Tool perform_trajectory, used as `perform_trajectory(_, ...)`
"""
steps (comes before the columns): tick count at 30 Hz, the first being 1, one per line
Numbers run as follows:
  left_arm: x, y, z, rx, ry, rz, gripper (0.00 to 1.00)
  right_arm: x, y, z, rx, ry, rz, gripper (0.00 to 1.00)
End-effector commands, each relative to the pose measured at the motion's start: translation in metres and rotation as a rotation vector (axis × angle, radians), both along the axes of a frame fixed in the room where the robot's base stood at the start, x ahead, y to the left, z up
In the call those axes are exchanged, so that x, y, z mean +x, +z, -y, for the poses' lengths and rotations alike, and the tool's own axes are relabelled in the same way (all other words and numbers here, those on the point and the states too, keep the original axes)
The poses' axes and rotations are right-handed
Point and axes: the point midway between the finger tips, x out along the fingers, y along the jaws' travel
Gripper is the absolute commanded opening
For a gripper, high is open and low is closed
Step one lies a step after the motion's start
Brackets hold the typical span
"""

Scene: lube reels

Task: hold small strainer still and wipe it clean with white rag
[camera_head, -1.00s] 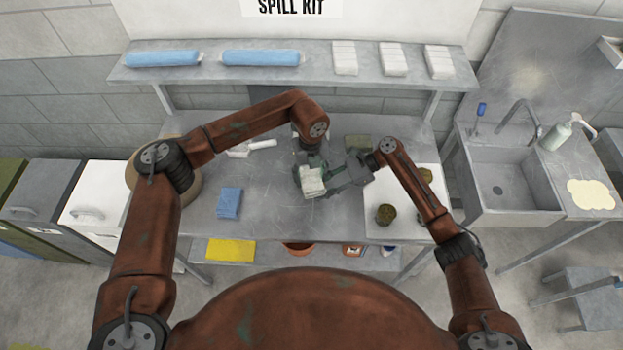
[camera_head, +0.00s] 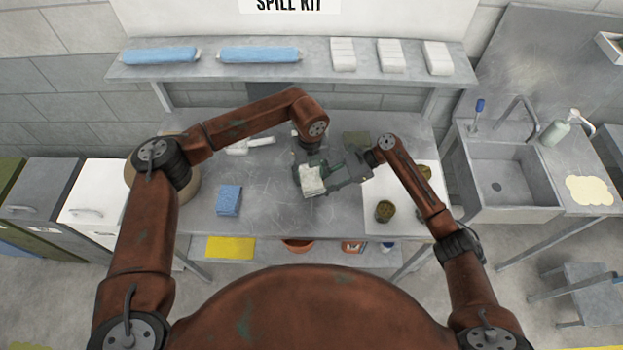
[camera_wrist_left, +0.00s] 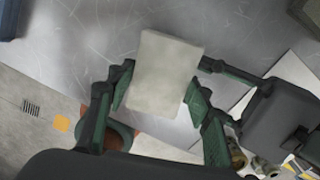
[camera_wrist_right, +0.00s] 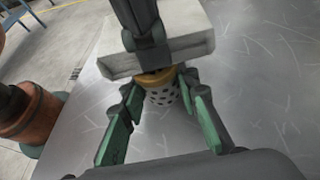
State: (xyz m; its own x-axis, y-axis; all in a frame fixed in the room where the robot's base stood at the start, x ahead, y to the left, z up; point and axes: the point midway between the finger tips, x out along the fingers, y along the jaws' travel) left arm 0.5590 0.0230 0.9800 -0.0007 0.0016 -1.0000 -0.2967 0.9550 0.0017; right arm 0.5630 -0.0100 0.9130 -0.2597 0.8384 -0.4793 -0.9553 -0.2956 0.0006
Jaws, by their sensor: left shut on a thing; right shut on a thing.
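The white rag (camera_head: 312,180) is a folded pale block above the middle of the bench. My left gripper (camera_head: 306,172) is shut on it; the left wrist view shows the rag (camera_wrist_left: 165,75) between the green fingers. My right gripper (camera_wrist_right: 158,118) is shut on the small strainer (camera_wrist_right: 163,96), a pale perforated cup with a yellow-brown rim. In the right wrist view the rag (camera_wrist_right: 190,45) lies across the strainer's rim end and seems to touch it. In the head view the rag and grippers hide the strainer.
A white tray (camera_head: 376,230) with dark brownish lumps (camera_head: 384,211) lies right of the grippers. The bench front-centre is clear. A sink (camera_head: 505,180) stands right.

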Motion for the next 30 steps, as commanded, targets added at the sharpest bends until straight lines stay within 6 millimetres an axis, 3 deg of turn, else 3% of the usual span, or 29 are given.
perform_trajectory(7,0.008,0.0,-0.002,0.001,-0.001,0.001,0.28,0.0,0.0,0.0,0.0,0.0,0.001,0.15)
perform_trajectory(21,-0.02,0.0,0.006,0.0,-0.001,0.001,0.28,0.0,0.0,0.0,0.0,0.0,0.0,0.15)
perform_trajectory(30,-0.003,0.0,0.001,0.001,0.001,0.001,0.28,0.0,0.0,0.0,0.0,0.0,0.0,0.15)
